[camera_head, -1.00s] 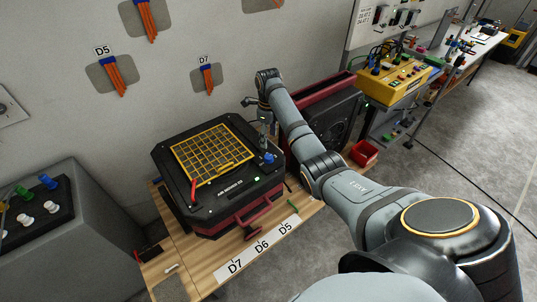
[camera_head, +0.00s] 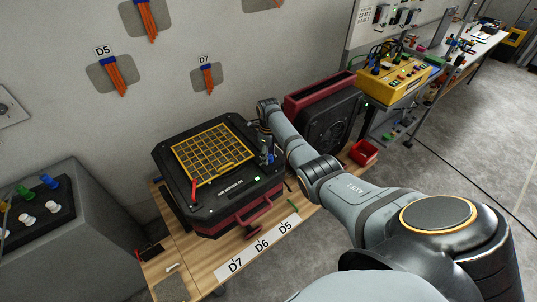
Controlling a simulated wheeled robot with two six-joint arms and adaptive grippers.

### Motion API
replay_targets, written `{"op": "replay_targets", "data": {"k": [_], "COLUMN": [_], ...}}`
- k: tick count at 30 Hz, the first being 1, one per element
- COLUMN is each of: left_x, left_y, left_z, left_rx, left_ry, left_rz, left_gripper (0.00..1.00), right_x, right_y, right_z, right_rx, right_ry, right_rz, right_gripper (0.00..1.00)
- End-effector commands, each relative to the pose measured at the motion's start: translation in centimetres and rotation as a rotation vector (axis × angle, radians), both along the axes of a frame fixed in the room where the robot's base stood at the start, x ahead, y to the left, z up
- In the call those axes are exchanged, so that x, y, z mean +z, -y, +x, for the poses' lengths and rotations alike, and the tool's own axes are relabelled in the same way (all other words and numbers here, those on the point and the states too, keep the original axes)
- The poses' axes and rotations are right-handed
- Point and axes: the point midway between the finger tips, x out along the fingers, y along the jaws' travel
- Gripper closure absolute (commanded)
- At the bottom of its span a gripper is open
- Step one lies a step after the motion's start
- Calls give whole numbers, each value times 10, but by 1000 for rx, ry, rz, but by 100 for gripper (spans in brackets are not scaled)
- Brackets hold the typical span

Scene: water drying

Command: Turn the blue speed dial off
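The black air-dryer box (camera_head: 222,199) with a yellow grid on top sits on the wooden table. The blue speed dial (camera_head: 270,158) is at the right corner of its top, small and partly hidden by my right gripper. My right gripper (camera_head: 265,149) points down at the dial, at or very close to it; contact cannot be made out. Its fingers are too small and dark to tell open from shut. A red lever (camera_head: 194,189) stands on the box's left front, and a green light (camera_head: 257,178) glows near the front edge. My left gripper is not in view.
A red and black fan unit (camera_head: 330,115) stands right behind my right arm. A red bin (camera_head: 364,152) is right of it. A label strip (camera_head: 258,250) lies along the table front. A grey console (camera_head: 75,225) with knobs stands left.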

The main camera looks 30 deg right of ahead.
Motion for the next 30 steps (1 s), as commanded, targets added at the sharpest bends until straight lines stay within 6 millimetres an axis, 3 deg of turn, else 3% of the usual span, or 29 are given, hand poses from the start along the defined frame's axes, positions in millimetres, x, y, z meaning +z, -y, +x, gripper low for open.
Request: {"op": "replay_targets", "data": {"k": [1,8,20,30], "left_x": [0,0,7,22], "left_y": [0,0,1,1], "left_z": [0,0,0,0], "left_rx": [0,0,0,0], "left_ry": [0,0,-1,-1], "left_rz": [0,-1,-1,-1], "left_gripper": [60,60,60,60], "right_x": [0,0,2,3], "right_y": [0,0,0,0], "right_z": [0,0,0,0], "right_rx": [0,0,90,373], "right_ry": [0,0,-2,-2], "right_rz": [0,0,1,1], "right_gripper": [67,97,97,97]}}
